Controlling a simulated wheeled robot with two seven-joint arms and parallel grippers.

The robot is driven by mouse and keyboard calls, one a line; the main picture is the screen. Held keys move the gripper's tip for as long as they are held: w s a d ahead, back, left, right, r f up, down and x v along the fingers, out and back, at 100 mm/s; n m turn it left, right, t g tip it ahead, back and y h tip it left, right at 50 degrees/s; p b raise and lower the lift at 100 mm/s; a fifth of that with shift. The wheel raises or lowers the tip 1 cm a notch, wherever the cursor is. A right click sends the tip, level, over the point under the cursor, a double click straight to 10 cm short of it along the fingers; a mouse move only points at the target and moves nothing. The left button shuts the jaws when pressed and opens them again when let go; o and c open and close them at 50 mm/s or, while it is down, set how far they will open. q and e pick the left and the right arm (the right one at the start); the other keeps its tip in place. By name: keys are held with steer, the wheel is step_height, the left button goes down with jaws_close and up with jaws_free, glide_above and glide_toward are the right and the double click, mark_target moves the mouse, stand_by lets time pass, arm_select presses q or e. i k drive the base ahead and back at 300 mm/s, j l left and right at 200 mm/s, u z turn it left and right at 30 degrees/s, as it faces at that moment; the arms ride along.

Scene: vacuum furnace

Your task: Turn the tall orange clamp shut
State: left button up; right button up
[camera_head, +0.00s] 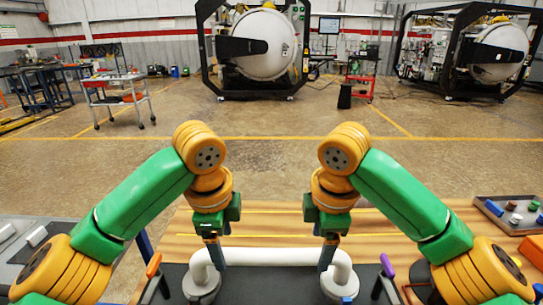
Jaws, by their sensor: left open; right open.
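The tall clamp with an orange handle tip (154,265) stands at the front left of the table, its dark stem leaning. It is left of the white bent pipe (272,256). My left gripper (217,256) is open, pointing down at the pipe's left bend, right of the orange clamp and apart from it. My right gripper (327,256) is open, pointing down at the pipe's right bend. I cannot tell whether either touches the pipe. The clamp's lower end is cut off by the frame's bottom edge.
A similar clamp with a purple tip (387,265) stands right of the pipe. A grey tray (480,203) with small coloured parts and an orange box (534,248) are at the right. The wooden table (270,222) is bare behind the pipe.

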mark_target(154, 273)
steer(key=k, duration=1.4)
